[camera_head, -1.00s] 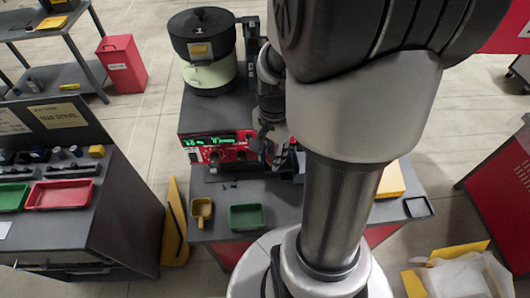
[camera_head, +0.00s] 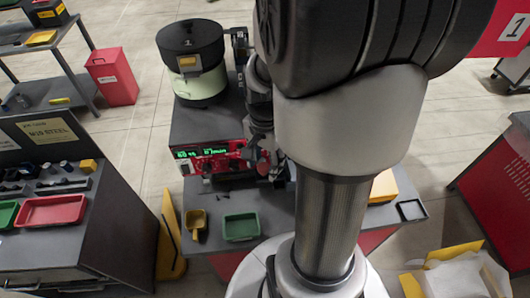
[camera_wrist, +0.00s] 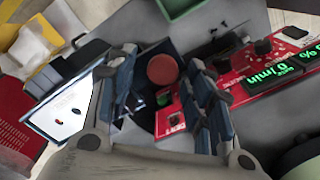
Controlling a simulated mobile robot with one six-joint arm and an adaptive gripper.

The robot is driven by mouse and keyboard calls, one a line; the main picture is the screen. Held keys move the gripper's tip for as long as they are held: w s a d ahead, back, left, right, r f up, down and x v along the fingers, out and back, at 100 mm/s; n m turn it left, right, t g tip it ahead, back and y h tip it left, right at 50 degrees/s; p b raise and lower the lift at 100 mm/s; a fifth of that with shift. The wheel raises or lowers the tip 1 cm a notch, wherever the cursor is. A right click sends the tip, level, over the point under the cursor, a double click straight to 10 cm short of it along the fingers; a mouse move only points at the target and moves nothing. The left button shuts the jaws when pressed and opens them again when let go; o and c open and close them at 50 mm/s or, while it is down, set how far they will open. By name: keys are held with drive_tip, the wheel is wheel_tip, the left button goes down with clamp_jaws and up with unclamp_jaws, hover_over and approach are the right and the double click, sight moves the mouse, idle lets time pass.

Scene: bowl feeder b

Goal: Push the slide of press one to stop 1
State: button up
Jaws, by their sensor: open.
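My gripper (camera_wrist: 162,98) is open in the wrist view, its two blue-grey fingers apart with nothing gripped. A round red knob (camera_wrist: 162,69) shows between and beyond the fingers; I cannot tell whether they touch it. A red control panel (camera_wrist: 262,68) with green digits lies right of the fingers. In the head view the gripper (camera_head: 264,168) is at the right end of this red panel (camera_head: 212,157), partly hidden by my arm. I cannot clearly make out the slide of press one or its stops.
A dark-lidded bowl feeder (camera_head: 192,60) stands behind the panel. A green tray (camera_head: 242,227) and a yellow scoop (camera_head: 196,222) lie on the table in front. A side bench with a red tray (camera_head: 52,211) stands left. A black open tray (camera_head: 411,210) lies right.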

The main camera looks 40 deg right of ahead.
wheel_tip(320, 180, up, 12)
drive_tip(key=shift+f, duration=0.15)
drive_tip(key=shift+s+d, duration=0.1)
idle(0.4)
